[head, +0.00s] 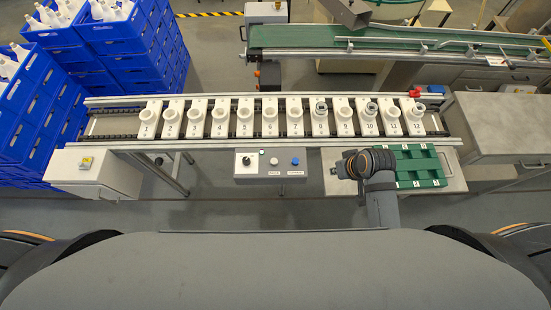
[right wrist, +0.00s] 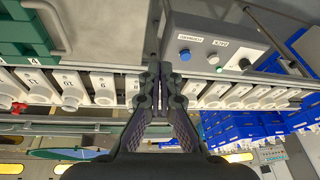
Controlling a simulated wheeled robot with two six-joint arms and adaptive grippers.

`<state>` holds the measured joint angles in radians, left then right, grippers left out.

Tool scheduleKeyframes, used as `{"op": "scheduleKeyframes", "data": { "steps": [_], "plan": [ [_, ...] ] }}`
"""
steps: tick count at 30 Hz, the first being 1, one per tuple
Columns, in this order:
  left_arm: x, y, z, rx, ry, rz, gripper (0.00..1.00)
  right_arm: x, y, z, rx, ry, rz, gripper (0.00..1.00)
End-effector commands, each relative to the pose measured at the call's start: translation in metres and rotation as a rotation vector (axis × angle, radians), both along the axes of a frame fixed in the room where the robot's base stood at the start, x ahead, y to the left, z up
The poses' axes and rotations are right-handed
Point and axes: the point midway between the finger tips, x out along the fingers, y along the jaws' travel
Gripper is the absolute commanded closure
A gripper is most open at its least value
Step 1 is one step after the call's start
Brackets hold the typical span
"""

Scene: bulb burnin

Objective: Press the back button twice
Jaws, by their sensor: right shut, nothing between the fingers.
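A grey control box (head: 270,163) hangs at the front edge of the conveyor. It carries a dark knob, a white back button (head: 274,161) in the middle and a blue forward button (head: 295,161). In the right wrist view the back button (right wrist: 213,59) sits between the blue button (right wrist: 185,55) and the knob (right wrist: 244,65). My right gripper (right wrist: 160,70) is shut and empty, apart from the box and beside its forward-button end. In the head view my right gripper (head: 350,165) is right of the box, its fingertips hard to make out. My left gripper is not in view.
The conveyor (head: 210,148) carries a row of numbered white holders. A green tray (head: 415,165) lies right of my right gripper. A white box (head: 95,172) stands at the left end. Blue crates (head: 120,45) are stacked at the back left. The space before the control box is clear.

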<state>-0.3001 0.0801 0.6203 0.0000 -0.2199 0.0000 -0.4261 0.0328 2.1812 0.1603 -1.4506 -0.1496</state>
Motion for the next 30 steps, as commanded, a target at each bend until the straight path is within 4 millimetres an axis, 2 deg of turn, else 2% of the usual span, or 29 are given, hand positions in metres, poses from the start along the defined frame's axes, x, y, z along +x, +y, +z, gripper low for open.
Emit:
{"op": "scheduleKeyframes", "data": {
  "steps": [5, 9, 12, 15, 20, 30],
  "plan": [
    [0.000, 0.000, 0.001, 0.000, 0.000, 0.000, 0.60, 0.036, 0.051, -0.022, 0.164, -0.019, 0.093, 1.00],
    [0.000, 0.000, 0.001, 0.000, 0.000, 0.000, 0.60, 0.068, 0.102, -0.038, 0.311, -0.051, 0.163, 1.00],
    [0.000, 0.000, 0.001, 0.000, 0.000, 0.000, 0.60, 0.088, 0.138, -0.044, 0.409, -0.079, 0.206, 1.00],
    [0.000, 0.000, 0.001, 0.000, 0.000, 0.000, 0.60, 0.101, 0.165, -0.045, 0.477, -0.103, 0.233, 1.00],
    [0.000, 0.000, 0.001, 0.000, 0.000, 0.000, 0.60, 0.109, 0.183, -0.045, 0.523, -0.119, 0.250, 1.00],
    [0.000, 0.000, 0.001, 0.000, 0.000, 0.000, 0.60, 0.110, 0.184, -0.046, 0.525, -0.120, 0.251, 1.00]
  ]
}}
